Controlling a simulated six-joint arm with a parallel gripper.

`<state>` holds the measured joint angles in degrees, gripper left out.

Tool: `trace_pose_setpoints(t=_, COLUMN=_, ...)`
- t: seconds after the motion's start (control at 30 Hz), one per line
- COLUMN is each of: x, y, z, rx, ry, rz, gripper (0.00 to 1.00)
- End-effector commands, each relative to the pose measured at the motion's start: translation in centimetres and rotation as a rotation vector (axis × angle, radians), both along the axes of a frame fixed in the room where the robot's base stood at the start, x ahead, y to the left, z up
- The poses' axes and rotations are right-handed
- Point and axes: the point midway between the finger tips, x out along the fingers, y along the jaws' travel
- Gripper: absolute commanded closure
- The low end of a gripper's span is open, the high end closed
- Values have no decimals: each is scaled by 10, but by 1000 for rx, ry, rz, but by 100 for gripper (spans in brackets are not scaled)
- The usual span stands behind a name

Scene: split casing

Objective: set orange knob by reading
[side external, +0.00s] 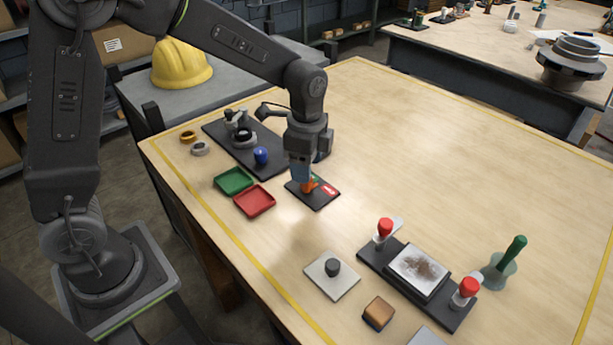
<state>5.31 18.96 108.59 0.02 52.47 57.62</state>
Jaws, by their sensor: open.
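The orange knob (309,185) sits on a small dark base plate (318,203) near the middle of the table. A red label with white marks (329,190) lies on the plate to the right of the knob, too small to read. A bit of green shows beside the knob's top. My gripper (303,177) points down right over the knob, with its fingers at the knob's height. The jaws are open. The fingers hide part of the knob, and I cannot tell whether they touch it.
Left of the plate are a red tray (254,201), a green tray (233,181) and a dark board (222,137) with a blue knob (261,155). In front stand a clamp fixture with red-tipped handles (374,254), a grey plate (318,277) and a green-handled tool (513,250). The table's far right is clear.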

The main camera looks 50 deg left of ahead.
Motion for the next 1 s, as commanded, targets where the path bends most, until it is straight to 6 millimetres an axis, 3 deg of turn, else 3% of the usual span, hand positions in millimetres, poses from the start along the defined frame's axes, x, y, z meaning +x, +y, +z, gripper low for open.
trace_pose_setpoints(t=0.23, x=-1, y=0, z=-33, rx=0, ry=2, rz=1, gripper=45)
trace_pose_setpoints(t=0.63, x=0, y=0, z=-40, rx=0, ry=0, rz=1, gripper=45)
trace_pose_setpoints(t=1.0, x=0, y=0, z=-39, rx=0, ry=-1, rz=1, gripper=81)
